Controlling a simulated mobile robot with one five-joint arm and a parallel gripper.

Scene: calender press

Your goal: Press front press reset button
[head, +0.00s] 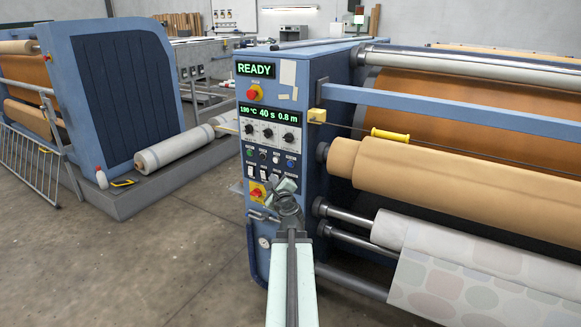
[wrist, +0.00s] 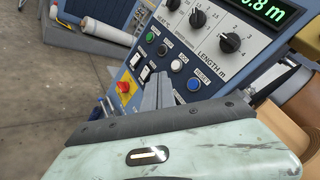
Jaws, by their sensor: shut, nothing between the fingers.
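The blue reset button (head: 290,162) is at the right end of a row of round buttons on the front press's control panel (head: 268,120). My gripper (head: 284,187) is in front of the lower panel, below the button row. In the wrist view my gripper (wrist: 160,78) is shut and empty. Its fingertips appear left of the blue button and overlap the panel. I cannot tell whether they touch it.
A display (head: 256,70) reads READY. Black knobs (wrist: 230,42) sit above the buttons. Rollers (head: 430,170) are at the right. Open floor lies left.

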